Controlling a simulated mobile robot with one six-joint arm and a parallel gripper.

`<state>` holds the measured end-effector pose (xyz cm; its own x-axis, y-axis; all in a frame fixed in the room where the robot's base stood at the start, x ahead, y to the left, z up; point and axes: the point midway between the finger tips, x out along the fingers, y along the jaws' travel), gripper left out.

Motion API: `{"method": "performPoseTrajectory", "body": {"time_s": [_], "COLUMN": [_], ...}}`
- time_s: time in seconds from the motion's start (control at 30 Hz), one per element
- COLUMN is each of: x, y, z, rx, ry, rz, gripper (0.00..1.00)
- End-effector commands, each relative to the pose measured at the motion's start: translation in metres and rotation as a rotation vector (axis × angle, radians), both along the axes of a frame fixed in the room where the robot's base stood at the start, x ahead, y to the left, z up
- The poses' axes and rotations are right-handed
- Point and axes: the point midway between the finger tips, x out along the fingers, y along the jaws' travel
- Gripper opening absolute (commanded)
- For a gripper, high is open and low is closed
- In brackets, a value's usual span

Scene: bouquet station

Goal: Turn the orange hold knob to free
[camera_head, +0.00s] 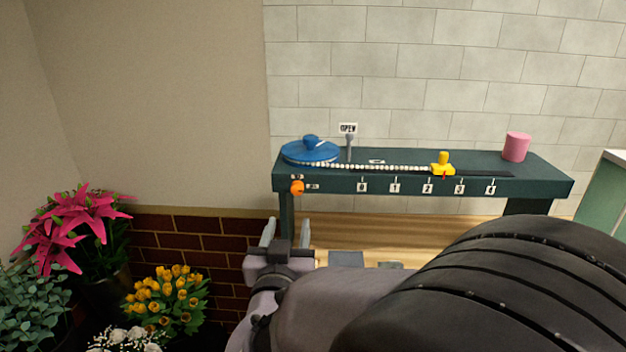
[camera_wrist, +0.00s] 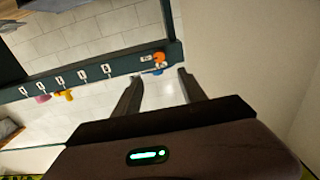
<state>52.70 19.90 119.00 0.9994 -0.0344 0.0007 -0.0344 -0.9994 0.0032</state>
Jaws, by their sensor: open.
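The orange hold knob (camera_head: 297,188) is on the front face of the dark green bench, near its left end, with small white labels above and to its right. It also shows in the wrist view (camera_wrist: 159,57), just beyond my fingertips. The label text is too small to read. My gripper (camera_head: 284,232) is open and empty, below and slightly left of the knob in the head view. In the wrist view its two fingers (camera_wrist: 158,76) point toward the knob, which is apart from them and not between them.
Yellow tulips (camera_head: 168,296) and pink flowers (camera_head: 85,215) stand left.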

Motion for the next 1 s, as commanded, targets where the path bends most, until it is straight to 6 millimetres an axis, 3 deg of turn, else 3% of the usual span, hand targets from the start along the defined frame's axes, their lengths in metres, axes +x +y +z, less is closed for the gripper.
{"method": "performPoseTrajectory", "body": {"time_s": [0.2,0.43,0.6,0.87,1.0], "x": [0.069,0.122,0.137,0.139,0.139], "y": [-0.004,-0.005,-0.006,-0.006,-0.005], "z": [-0.002,-0.001,0.000,0.000,0.000], "rx": [0.003,0.002,0.001,0.001,0.002], "ry": [0.001,0.000,0.001,0.001,0.001], "rz": [-0.004,-0.001,0.000,0.000,0.000], "gripper": [0.49,0.49,0.49,0.49,0.23]}}
